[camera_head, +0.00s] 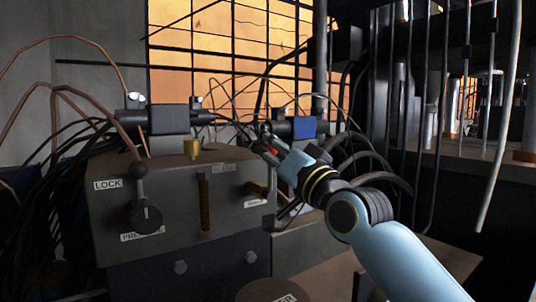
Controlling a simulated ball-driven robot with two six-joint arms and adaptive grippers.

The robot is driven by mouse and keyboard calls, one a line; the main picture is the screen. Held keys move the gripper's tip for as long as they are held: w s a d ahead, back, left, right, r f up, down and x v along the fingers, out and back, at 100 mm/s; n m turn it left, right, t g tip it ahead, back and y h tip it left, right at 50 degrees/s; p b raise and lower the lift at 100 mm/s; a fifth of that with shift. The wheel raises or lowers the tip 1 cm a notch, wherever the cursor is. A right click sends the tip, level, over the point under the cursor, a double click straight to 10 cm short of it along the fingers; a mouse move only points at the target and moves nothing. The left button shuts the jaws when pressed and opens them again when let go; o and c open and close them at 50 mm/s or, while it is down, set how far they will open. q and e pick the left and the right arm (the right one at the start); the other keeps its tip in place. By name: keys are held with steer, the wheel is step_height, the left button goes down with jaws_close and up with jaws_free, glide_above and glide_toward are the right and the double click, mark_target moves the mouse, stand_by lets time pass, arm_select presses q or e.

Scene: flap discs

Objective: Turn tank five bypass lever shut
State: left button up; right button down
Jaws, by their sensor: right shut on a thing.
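My right arm comes in from the lower right, and its gripper (262,142) reaches above the right rear of the grey control box (175,200). The gripper is shut on a small dark part that its fingers mostly hide. I cannot tell whether that part is the tank five bypass lever. My left gripper is not in view.
A blue block (303,127) sits just beyond my right gripper, among many dark cables and thin copper tubes. A grey cylinder block (169,119) stands behind the box. Vertical pipes and a dark ledge (480,165) fill the right. An orange gridded window (225,50) is behind.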

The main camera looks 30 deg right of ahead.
steer(key=shift+f, duration=0.55)
steer(key=c, duration=1.5)
jaws_free()
steer(key=shift+s, duration=0.1)
steer(key=o, duration=0.5)
steer(key=shift+s+d+r, duration=0.15)
steer(key=shift+s+r, duration=0.05)
steer(key=shift+r, duration=0.05)
steer(key=shift+o, duration=0.5)
steer(key=shift+w+r, duration=0.1)
steer(key=v, duration=1.2)
